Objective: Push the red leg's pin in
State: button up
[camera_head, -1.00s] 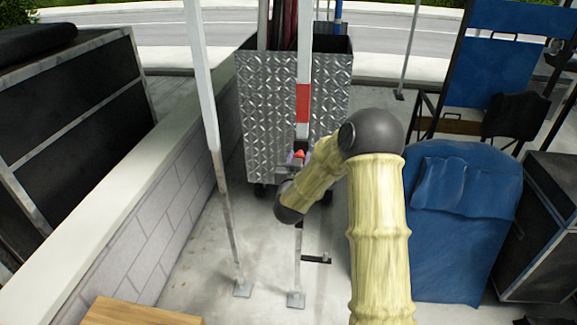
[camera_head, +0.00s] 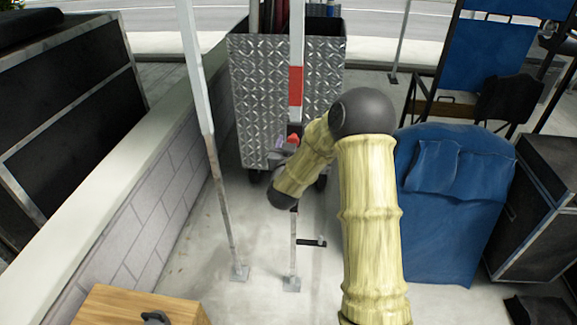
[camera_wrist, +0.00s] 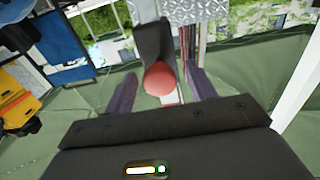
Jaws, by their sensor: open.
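The red leg (camera_head: 296,86) is the upright pale pole with a red band, standing in front of the metal cart. Its pin has a red knob (camera_head: 293,139) below the band, partly hidden by my arm. In the wrist view the round red knob (camera_wrist: 158,78) sits beside a dark bracket (camera_wrist: 153,42) on the leg. My gripper (camera_wrist: 160,74) is open, with one purple finger to each side of the knob and visible gaps. In the head view only a bit of purple finger shows next to the knob. The pin's shaft is hidden.
A second pale pole (camera_head: 209,145) stands left of the leg. A diamond-plate cart (camera_head: 250,105) is behind. A low block wall (camera_head: 150,205) runs along the left. A blue-covered object (camera_head: 440,235) stands at right. A wooden box (camera_head: 110,308) is at lower left.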

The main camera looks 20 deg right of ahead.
jog(key=b+v, duration=0.4)
jog(key=v, duration=1.2)
jog(key=shift+f, duration=0.1)
